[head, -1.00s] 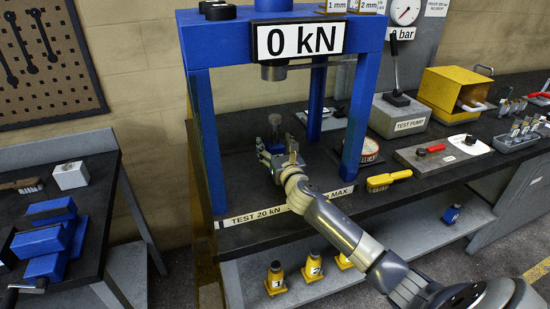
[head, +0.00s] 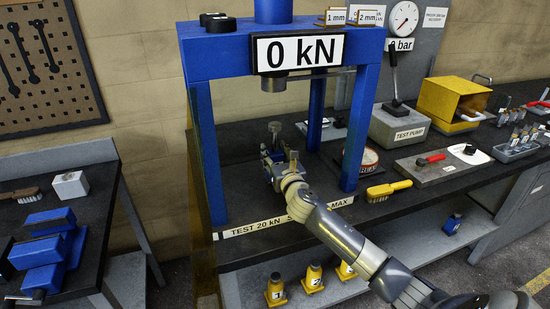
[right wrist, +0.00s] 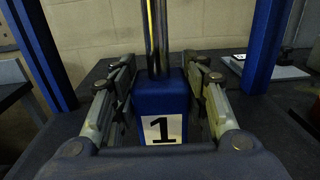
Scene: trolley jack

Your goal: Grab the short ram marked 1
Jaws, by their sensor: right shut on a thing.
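The short ram marked 1 (right wrist: 161,105) is a blue block with a shiny upright rod and a white label with a black 1, seen in the right wrist view. It stands upright between the two fingers of my right gripper (right wrist: 164,100), which is shut on it. In the head view my right gripper (head: 279,165) is inside the blue press frame, over the dark bench. There the ram's rod (head: 274,131) shows behind the fingers, and its body is mostly hidden. My left gripper is in neither view.
The blue press frame (head: 203,150) surrounds the right gripper, with posts on both sides and the press head (head: 273,84) above. A yellow brush (head: 388,190) lies right of the front post. Yellow-based numbered items (head: 313,280) stand on the lower shelf.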

